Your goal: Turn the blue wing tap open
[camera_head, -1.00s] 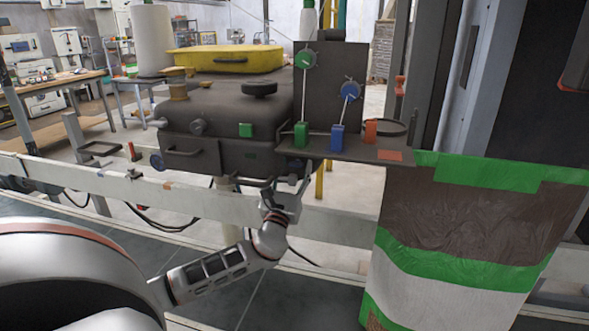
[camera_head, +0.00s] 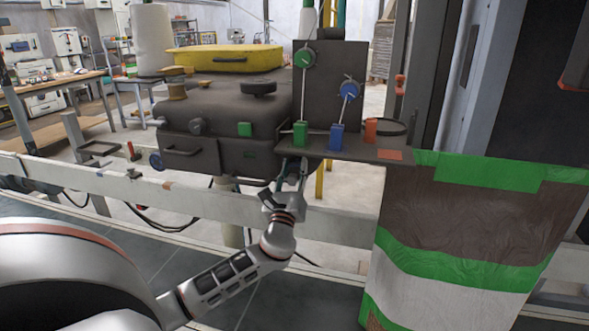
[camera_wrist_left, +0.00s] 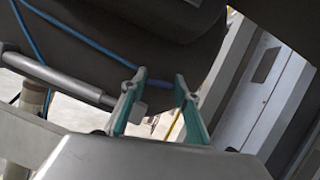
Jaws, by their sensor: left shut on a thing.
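My left gripper (camera_head: 291,172) reaches up under the front right of the dark machine body, just below the shelf. It also shows in the left wrist view (camera_wrist_left: 160,80), its two teal-lined fingers closed on a small blue piece. I take this piece to be the blue wing tap (camera_wrist_left: 159,85); only a short stretch shows between the fingertips. In the head view the fingers and the shelf mostly hide the tap, so its angle cannot be told. My right gripper is not in view.
Above the grip, the shelf (camera_head: 358,151) carries green (camera_head: 300,133), blue (camera_head: 337,138) and red (camera_head: 370,131) blocks. A pale rail (camera_head: 200,200) runs just behind the wrist. A blue hose (camera_wrist_left: 85,42) crosses the wrist view.

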